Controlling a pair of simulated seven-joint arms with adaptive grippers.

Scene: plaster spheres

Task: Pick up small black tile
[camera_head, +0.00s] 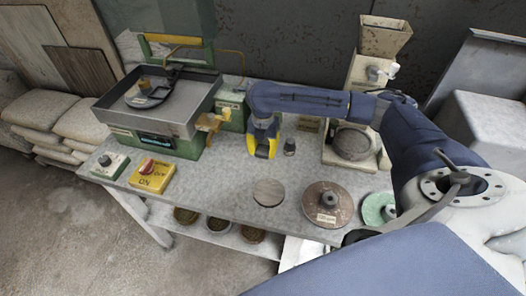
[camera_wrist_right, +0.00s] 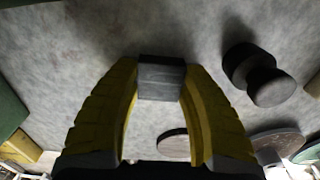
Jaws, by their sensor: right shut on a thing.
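The small black tile (camera_wrist_right: 161,78) is a dark, block-like piece between the two yellow fingertips of my right gripper (camera_wrist_right: 160,83) in the right wrist view. Both fingers touch its sides, so the gripper is shut on it. In the head view my right gripper (camera_head: 264,147) points down at the middle of the bench, and its fingers hide most or all of the tile. I cannot tell whether the tile touches the bench top or is just above it. My left gripper is not in view.
A dark knobbed piece (camera_head: 290,146) stands close right of the gripper; it also shows in the wrist view (camera_wrist_right: 258,75). A green machine with a grey tray (camera_head: 185,115) stands left, a grinder (camera_head: 352,143) right. Discs (camera_head: 327,204) lie in front.

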